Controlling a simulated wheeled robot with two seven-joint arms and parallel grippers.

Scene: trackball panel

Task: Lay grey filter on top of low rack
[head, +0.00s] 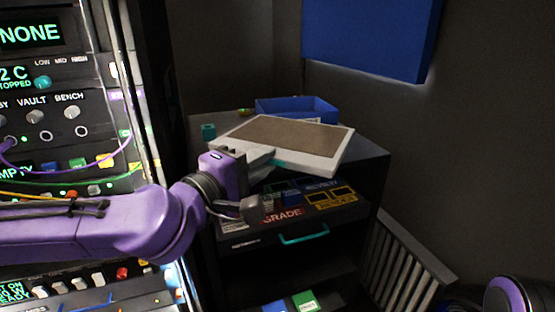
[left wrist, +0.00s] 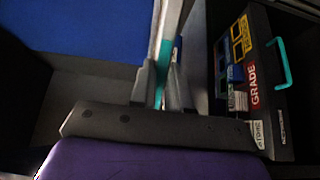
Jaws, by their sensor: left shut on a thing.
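The grey filter (head: 285,138) is a flat panel with a pale frame, a brown face and a teal tab on its front edge. My left gripper (head: 265,158) is shut on this front edge. In the left wrist view, the gripper (left wrist: 161,88) pinches the panel, seen edge-on. The filter is over the top of the low dark rack (head: 368,152), brown face up and slightly tilted. It hides much of the rack top, and I cannot tell whether it touches it. My right gripper is not in view.
A blue tray (head: 325,108) and a small teal cup (head: 208,130) stand at the back of the rack top. An open drawer with a teal handle (head: 304,237) juts out below. A control panel (head: 60,110) stands at left, and a slatted grille (head: 400,265) is at right.

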